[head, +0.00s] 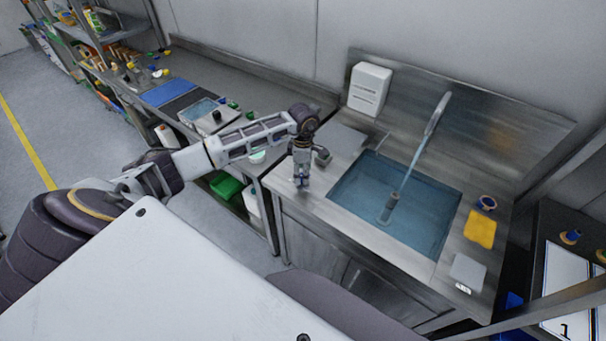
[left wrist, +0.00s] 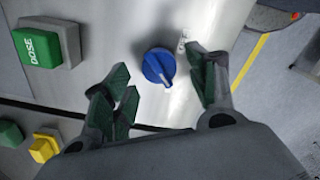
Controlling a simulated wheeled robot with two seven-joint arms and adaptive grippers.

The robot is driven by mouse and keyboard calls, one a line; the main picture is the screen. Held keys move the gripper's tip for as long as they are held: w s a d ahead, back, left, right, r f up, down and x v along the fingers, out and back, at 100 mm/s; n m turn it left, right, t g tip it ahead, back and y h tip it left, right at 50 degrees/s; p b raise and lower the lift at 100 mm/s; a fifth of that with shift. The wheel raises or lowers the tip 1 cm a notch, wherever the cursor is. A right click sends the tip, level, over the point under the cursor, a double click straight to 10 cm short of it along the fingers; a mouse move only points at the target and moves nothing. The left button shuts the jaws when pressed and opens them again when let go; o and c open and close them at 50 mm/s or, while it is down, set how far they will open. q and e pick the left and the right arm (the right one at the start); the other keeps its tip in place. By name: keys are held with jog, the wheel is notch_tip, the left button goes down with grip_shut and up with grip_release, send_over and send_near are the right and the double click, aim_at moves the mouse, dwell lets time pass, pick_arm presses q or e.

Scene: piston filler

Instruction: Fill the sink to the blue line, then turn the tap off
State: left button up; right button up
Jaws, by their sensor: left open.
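The sink (head: 350,208) is a steel basin holding blue water (head: 430,210). The tap (head: 437,112) has a curved spout, and a pale bluish stream runs down from it. A grey upright pipe (head: 388,211) stands in the water below the stream. I cannot make out the blue line. My left gripper (head: 302,181) hangs at the counter's front edge, left of the sink. In the left wrist view its open, empty fingers (left wrist: 165,90) are on either side of a blue knob (left wrist: 158,66) on a steel panel; contact is unclear. My right gripper is out of view.
A yellow cloth (head: 480,229) and a grey box (head: 467,272) lie right of the sink. A white dispenser (head: 369,88) stands behind it.

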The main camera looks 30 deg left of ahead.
pick_arm(q)
jog(key=shift+f, duration=1.1)
jog(key=c, duration=1)
jog(key=shift+c, duration=0.2)
